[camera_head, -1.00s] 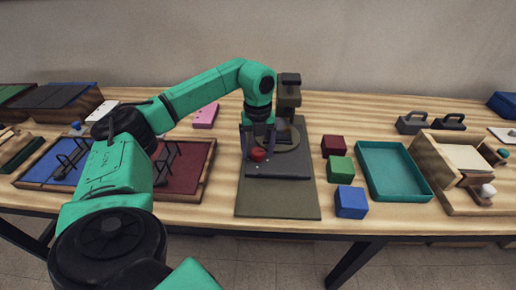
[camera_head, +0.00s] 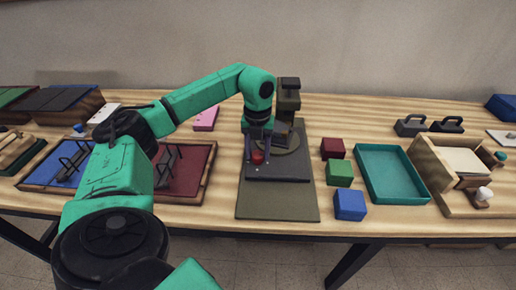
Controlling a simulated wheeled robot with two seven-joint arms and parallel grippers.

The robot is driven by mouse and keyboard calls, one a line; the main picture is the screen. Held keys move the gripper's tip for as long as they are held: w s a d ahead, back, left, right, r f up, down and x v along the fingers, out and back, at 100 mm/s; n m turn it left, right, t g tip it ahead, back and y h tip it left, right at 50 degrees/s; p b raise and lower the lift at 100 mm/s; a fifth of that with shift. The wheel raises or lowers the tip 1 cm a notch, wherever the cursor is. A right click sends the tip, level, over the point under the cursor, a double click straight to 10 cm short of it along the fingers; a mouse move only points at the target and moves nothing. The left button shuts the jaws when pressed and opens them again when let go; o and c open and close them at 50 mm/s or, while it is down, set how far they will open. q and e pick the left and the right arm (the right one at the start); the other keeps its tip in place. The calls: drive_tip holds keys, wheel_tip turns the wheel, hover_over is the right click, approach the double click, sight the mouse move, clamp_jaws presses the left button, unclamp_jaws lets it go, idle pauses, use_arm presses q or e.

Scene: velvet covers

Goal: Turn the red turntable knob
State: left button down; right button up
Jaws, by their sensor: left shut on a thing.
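The red knob (camera_head: 257,157) sits at the front left of the turntable device, on its dark base (camera_head: 290,172). The round turntable plate (camera_head: 288,150) is behind it, partly hidden by my arm. My left gripper (camera_head: 258,150) reaches down from above and is shut on the red knob, with its fingers on either side of it. The device has an upright dark post (camera_head: 288,100) at the back. My right gripper is not in view.
Red (camera_head: 332,148), green (camera_head: 339,172) and blue (camera_head: 350,203) blocks stand right of the olive mat (camera_head: 275,205). A teal tray (camera_head: 425,196) lies beyond them. A blue and maroon rack tray (camera_head: 203,190) is on the left.

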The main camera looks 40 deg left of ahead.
use_arm(q)
drive_tip(key=m+p, duration=0.1)
drive_tip(key=m, duration=0.2)
drive_tip(key=shift+r+m, duration=0.1)
drive_tip(key=shift+m, duration=0.2)
drive_tip(key=m+p, duration=0.1)
drive_tip(key=m, duration=0.2)
drive_tip(key=shift+a+m, duration=0.1)
drive_tip(key=shift+m, duration=0.2)
drive_tip(key=m, duration=0.3)
drive_tip(key=shift+m+p, duration=0.3)
drive_tip(key=shift+p, duration=0.1)
drive_tip(key=shift+w+a+m, duration=0.1)
drive_tip(key=shift+m, duration=1.9)
drive_tip(key=shift+c, duration=1.5)
unclamp_jaws()
